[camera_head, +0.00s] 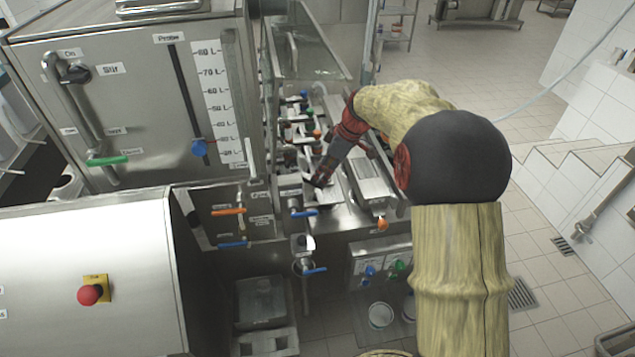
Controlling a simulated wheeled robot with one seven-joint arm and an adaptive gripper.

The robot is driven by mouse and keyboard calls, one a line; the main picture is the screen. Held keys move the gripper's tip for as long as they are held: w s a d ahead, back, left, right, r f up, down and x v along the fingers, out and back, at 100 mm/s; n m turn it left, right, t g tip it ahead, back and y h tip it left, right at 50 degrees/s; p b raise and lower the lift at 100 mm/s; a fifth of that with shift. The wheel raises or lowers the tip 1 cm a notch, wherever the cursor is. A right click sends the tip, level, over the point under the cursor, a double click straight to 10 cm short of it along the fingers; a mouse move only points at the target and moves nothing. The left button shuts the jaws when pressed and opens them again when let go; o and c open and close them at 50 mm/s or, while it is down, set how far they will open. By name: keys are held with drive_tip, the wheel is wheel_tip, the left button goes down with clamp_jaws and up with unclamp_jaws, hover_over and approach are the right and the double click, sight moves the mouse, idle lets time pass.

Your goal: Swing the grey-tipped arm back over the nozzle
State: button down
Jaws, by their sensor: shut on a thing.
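The nozzle cannot be picked out for sure among the small fittings around the fingers.
A steel tank (130,120) with a litre scale stands at the left. Valves with orange (228,211) and blue (303,213) handles sit near my gripper. A clear panel (312,45) rises behind. A red button (90,294) is at front left. Tiled floor is free at the right.

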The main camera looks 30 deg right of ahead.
drive_tip(key=w+d+n, duration=0.1)
drive_tip(key=n, duration=0.1)
drive_tip(key=w+d+n+g+y+p, duration=0.1)
drive_tip(key=w+d+n, duration=0.1)
drive_tip(key=w+d+n+g, duration=0.1)
drive_tip(key=n, duration=0.2)
drive_tip(key=shift+w+d+p, duration=0.15)
drive_tip(key=shift+w+p, duration=0.2)
drive_tip(key=shift+w, duration=0.05)
drive_tip(key=shift+w+d+n+g+p, duration=0.35)
drive_tip(key=shift+w+n+g+p, duration=0.3)
drive_tip(key=shift+w+n, duration=0.3)
drive_tip(key=c, duration=1.8)
unclamp_jaws()
drive_tip(key=shift+c, duration=0.2)
drive_tip(key=v, duration=1.2)
drive_tip(key=shift+d, duration=0.25)
drive_tip(key=shift+s+f, duration=0.1)
